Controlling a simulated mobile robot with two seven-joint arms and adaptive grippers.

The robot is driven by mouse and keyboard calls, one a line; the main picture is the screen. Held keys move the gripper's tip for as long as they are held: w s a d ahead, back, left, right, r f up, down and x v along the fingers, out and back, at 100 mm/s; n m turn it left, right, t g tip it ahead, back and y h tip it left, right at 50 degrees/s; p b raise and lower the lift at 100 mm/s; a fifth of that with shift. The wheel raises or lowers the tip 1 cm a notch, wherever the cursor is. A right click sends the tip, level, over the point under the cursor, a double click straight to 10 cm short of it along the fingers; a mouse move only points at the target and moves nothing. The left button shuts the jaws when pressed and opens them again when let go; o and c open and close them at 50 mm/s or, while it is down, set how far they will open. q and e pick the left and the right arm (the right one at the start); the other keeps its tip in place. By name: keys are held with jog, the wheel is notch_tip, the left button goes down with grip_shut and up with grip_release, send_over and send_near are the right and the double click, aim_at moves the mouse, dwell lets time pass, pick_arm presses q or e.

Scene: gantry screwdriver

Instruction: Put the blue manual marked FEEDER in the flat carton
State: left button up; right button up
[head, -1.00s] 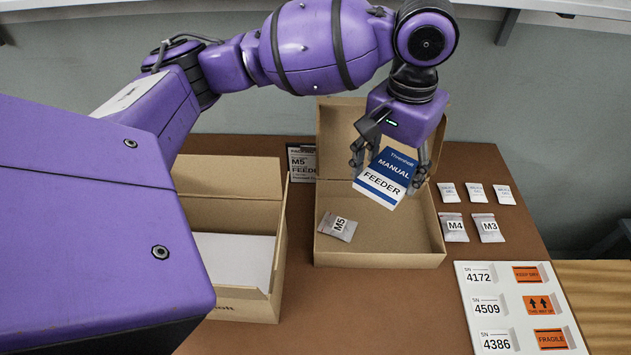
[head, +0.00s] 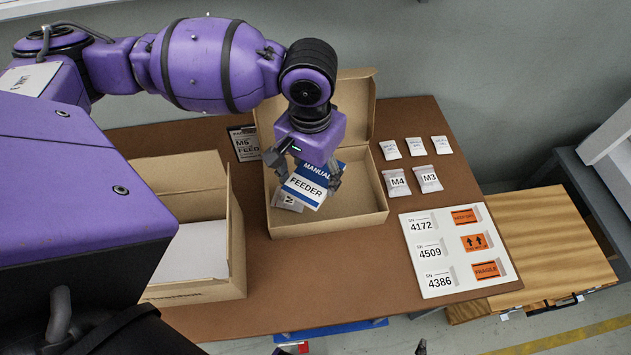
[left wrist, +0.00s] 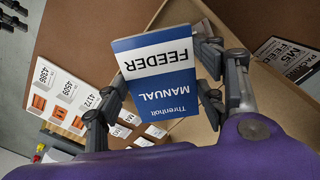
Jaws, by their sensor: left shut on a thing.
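The blue and white manual marked FEEDER (head: 307,184) is held by my left gripper (head: 314,178) over the open flat carton (head: 340,221). The manual is tilted, and its cover text shows upside down in the left wrist view (left wrist: 156,75). My left gripper's fingers (left wrist: 165,100) are shut on it. In the head view the manual covers part of a small bag marked M5 (head: 285,201) inside the carton. Whether the manual touches the carton floor or the bag cannot be told. My right gripper is not clearly in view.
A taller open box (head: 237,235) stands left of the carton. A printed sheet (head: 243,144) lies behind. Bags marked M4 (head: 397,182) and M3 (head: 427,179), several small packets (head: 415,146) and a label sheet (head: 437,255) lie to the right. A wooden cabinet (head: 560,240) stands beyond.

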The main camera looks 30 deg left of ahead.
aim_at(308, 199)
pick_arm(q)
jog(key=shift+m, duration=0.3)
jog(key=s, duration=0.1)
jog(key=s+d+f, duration=0.1)
jog(key=s, duration=0.1)
jog(key=s+p, duration=0.1)
jog(key=shift+s+d+f, duration=0.15)
jog(key=shift+f, duration=0.05)
jog(key=w+f, duration=0.3)
jog(key=w, duration=0.1)
jog(key=w+d+f+b, duration=0.1)
jog(key=w+f, duration=0.3)
jog(key=w+f+b, duration=0.1)
jog(key=w+f, duration=0.3)
jog(key=shift+d, duration=0.4)
jog(key=shift+w+f, duration=0.15)
jog(key=shift+w, duration=0.05)
jog(key=shift+w+f, duration=0.2)
notch_tip(308, 199, down, 2)
jog(key=shift+f, duration=0.6)
pick_arm(e)
jog(key=shift+s+d+f, duration=0.2)
jog(key=shift+s+f, duration=0.05)
jog(key=shift+f, duration=0.4)
pick_arm(q)
jog(key=shift+f, duration=0.1)
